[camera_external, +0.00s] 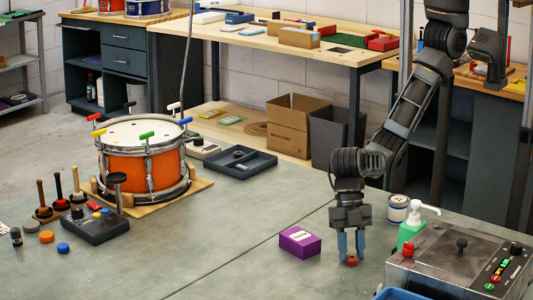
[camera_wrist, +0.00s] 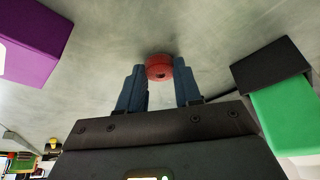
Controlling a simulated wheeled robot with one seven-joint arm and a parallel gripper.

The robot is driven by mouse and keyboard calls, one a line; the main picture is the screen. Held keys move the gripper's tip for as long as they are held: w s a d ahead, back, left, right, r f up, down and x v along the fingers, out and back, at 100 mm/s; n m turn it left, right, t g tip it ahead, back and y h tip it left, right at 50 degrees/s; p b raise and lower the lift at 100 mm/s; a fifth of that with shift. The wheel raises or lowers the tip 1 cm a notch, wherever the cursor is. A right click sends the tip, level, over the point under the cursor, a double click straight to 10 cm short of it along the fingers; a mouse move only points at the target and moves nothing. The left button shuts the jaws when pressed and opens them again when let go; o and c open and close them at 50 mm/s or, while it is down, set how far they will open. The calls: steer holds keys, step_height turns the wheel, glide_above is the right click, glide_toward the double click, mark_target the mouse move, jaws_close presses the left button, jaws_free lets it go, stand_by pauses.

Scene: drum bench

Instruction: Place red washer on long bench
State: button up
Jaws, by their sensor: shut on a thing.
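The red washer (camera_external: 351,261) is between the blue fingertips of my gripper (camera_external: 350,255), low over the grey table top at the front right. I cannot tell whether the washer touches the table. The long bench (camera_external: 225,37) is at the back, with a light wooden top and several items on it.
A purple box (camera_external: 300,241) lies just left of my gripper. A can (camera_external: 397,210), a green pump bottle (camera_external: 411,232) and a control machine (camera_external: 460,262) stand to the right. An orange drum (camera_external: 143,165) stands left. The table's middle is clear.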

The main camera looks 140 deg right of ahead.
steer(key=shift+f, duration=0.15)
steer(key=o, duration=1)
steer(key=v, duration=1.2)
steer(key=shift+r, duration=0.2)
